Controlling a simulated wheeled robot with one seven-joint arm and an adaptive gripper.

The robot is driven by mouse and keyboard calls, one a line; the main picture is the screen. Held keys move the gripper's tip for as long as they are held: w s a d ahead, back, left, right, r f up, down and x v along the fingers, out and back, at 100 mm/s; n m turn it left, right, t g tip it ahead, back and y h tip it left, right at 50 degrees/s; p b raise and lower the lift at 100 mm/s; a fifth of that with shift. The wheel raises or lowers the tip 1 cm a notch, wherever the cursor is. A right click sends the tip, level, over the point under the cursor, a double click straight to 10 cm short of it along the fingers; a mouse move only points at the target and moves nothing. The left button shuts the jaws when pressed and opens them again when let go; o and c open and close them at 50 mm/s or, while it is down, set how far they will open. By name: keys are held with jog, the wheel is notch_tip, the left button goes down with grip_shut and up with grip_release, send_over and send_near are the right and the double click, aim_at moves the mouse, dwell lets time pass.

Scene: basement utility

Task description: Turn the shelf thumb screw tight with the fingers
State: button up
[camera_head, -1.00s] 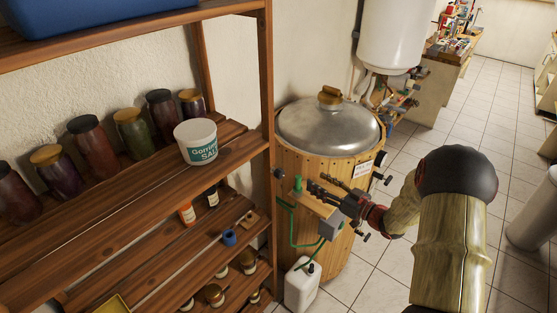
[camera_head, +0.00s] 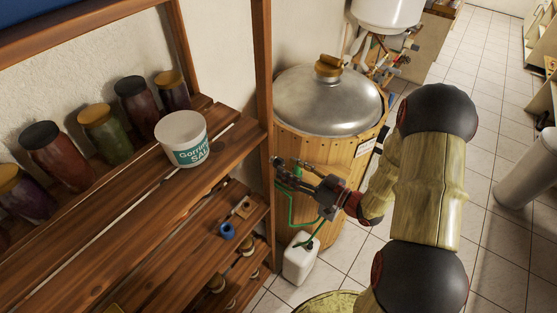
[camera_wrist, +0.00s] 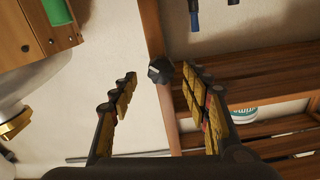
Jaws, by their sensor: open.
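The shelf thumb screw is a dark lobed knob (camera_wrist: 161,71) on the wooden shelf post (camera_wrist: 152,35) in the wrist view. My gripper (camera_wrist: 160,82) is open. Its two fingers reach toward the post, and the knob shows in the gap between the fingertips, nearer the right one. I cannot tell whether the tips are level with the knob or short of it; no finger visibly touches it. In the head view my gripper (camera_head: 285,175) is beside the shelf's right front post (camera_head: 263,110), and the knob cannot be made out clearly there.
A wooden barrel with a metal lid (camera_head: 325,105) stands just behind my gripper. A white jug (camera_head: 300,260) is on the floor below. The shelf holds a white salt tub (camera_head: 182,140), several jars and a blue roll (camera_head: 227,230).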

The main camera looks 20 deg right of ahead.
aim_at(283, 165)
jog(key=shift+x, duration=2.2)
jog(key=c, duration=0.3)
jog(key=c, duration=0.8)
jog(key=shift+c, duration=0.3)
jog(key=shift+f+n+b, duration=0.1)
jog(key=shift+n+b, duration=0.4)
jog(key=shift+b, duration=0.3)
jog(key=shift+s+n+b, duration=0.1)
jog(key=shift+n+b, duration=0.35)
jog(key=shift+n, duration=0.05)
